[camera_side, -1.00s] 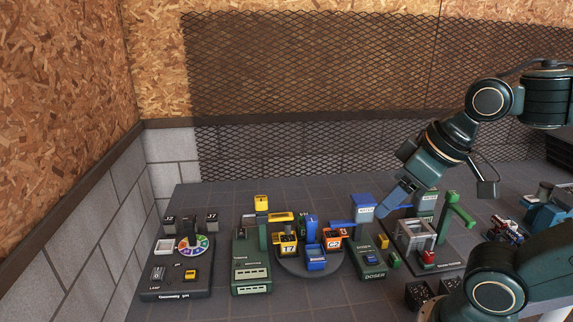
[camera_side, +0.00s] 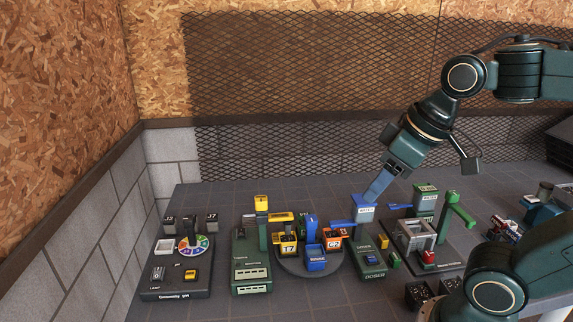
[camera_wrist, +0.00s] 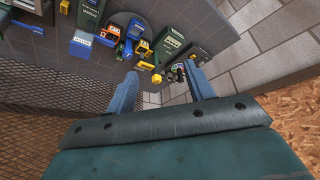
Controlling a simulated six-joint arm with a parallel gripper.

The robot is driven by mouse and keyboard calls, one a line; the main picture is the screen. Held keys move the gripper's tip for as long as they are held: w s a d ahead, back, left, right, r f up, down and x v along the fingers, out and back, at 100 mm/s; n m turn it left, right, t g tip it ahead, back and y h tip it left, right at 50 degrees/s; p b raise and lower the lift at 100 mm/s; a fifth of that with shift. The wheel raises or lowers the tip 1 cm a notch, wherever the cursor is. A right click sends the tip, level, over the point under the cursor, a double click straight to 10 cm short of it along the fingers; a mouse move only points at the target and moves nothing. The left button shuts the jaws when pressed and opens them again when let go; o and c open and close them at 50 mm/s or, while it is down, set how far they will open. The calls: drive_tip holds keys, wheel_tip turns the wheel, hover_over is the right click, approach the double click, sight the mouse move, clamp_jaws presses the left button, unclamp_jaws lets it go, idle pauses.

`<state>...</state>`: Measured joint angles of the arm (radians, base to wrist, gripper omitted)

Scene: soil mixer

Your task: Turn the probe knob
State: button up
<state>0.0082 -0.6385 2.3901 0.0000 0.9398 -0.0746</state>
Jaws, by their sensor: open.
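A dark station (camera_side: 175,292) at the left of the bench carries a multicoloured round dial (camera_side: 193,244), which looks like the pH station; I cannot tell for sure which part is the probe knob. A lamp switch (camera_side: 158,272) and a yellow block (camera_side: 190,274) sit on its front. My gripper (camera_side: 371,197) is above the bench, near the blue-topped doser in the side view, well to the right of the dial. In the wrist view its two blue fingers (camera_wrist: 160,88) are spread with nothing between them, and the pH station shows small beyond them.
A green station with a yellow top (camera_side: 251,262), a round turntable with labelled bins (camera_side: 308,272) and the green doser (camera_side: 368,262) stand between my gripper and the dial. A green post (camera_side: 457,215) stands to the right. The bench's front left is clear.

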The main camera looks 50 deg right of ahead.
drive_tip(key=w+r+n+g, duration=0.1)
drive_tip(key=w+r+n, duration=0.15)
drive_tip(key=w, duration=0.65)
drive_tip(key=n+g, duration=0.4)
drive_tip(key=n, duration=0.2)
hover_over(261, 198)
wheel_tip(261, 198, down, 7)
drive_tip(key=shift+s+r, duration=0.1)
drive_tip(key=shift+s, duration=0.05)
drive_tip(key=shift+m, duration=0.25)
drive_tip(key=shift+f, duration=6.85)
drive_tip(key=c, duration=1)
